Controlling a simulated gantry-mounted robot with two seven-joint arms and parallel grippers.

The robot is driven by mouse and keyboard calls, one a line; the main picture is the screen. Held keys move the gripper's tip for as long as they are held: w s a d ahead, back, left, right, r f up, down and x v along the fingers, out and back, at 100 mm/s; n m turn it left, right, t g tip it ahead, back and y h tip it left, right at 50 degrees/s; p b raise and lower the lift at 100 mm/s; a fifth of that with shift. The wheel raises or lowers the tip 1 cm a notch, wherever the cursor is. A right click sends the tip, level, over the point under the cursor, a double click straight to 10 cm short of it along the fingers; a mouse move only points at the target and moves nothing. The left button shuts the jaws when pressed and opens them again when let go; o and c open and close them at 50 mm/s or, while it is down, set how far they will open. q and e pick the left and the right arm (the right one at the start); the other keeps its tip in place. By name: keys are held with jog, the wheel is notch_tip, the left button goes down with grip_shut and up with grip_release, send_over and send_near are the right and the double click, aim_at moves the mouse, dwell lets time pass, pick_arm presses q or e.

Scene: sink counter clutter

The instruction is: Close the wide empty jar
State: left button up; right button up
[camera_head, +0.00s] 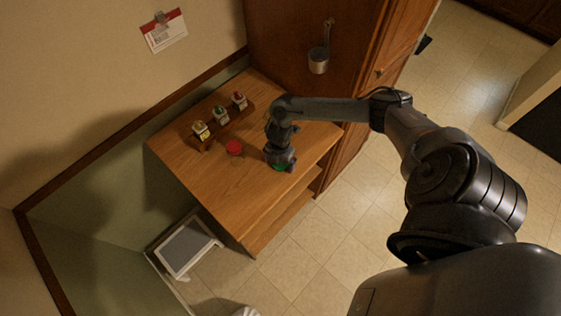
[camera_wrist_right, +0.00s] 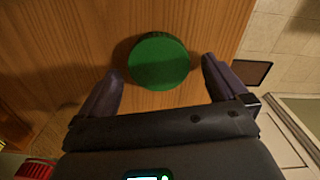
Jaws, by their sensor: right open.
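A round green lid (camera_head: 279,167) is at the front right part of the wooden counter, below my right gripper (camera_head: 281,162). In the right wrist view the green lid (camera_wrist_right: 159,62) lies ahead of and between the two spread fingers of the right gripper (camera_wrist_right: 163,85), with a gap on each side. Whether it sits on a jar or on the wood cannot be told. A red-lidded item (camera_head: 235,147) stands to its left; its ribbed red lid (camera_wrist_right: 36,168) shows at the lower left of the right wrist view. No clearly open jar shows. My left gripper is out of view.
A small wooden rack (camera_head: 224,128) with three small jars stands behind on the counter (camera_head: 223,190). A tall wooden cabinet (camera_head: 290,40) with a hanging metal ladle (camera_head: 319,62) borders the counter's back right. The counter's front left is bare.

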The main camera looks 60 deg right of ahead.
aim_at(281, 163)
jog(key=shift+f, duration=0.1)
jog(key=shift+c, duration=0.5)
jog(key=c, duration=1)
jog(key=shift+r, duration=0.85)
jog(key=r, duration=0.2)
jog(key=shift+s+d+r+b, duration=0.15)
jog(key=shift+s+r+b, duration=0.15)
jog(key=shift+b, duration=0.1)
jog(key=s+d+r+b, duration=0.1)
jog(key=s+d+r, duration=0.3)
jog(key=s, duration=0.6)
notch_tip(281, 163, up, 3)
jog(key=shift+s+f, duration=0.15)
